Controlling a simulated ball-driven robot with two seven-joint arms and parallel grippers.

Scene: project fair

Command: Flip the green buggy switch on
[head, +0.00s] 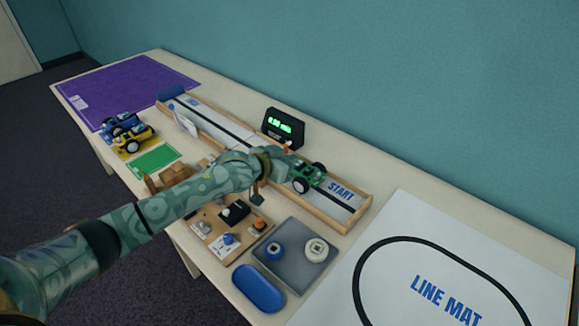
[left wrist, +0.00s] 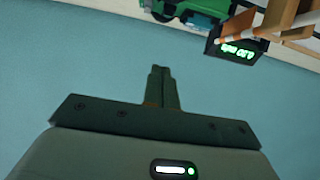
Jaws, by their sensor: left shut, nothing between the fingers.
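The green buggy (head: 312,176) stands on the START end of the wooden-walled track (head: 350,206). In the left wrist view, part of the green buggy (left wrist: 190,12) shows at the top edge, cut off by the frame. I cannot make out its switch in either view. My left gripper (head: 284,163) is at the buggy's left side in the head view, partly hidden by my own wrist. In the left wrist view its fingers (left wrist: 160,85) are shut together with nothing between them. My right gripper is not in view.
A black timer (head: 283,127) with green digits stands behind the track. Blue and yellow buggies (head: 132,142) sit far left near a green card (head: 155,159). A parts board (head: 205,224), a grey tray (head: 284,268) and a blue tray (head: 257,288) lie in front. The line mat (head: 400,245) is right.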

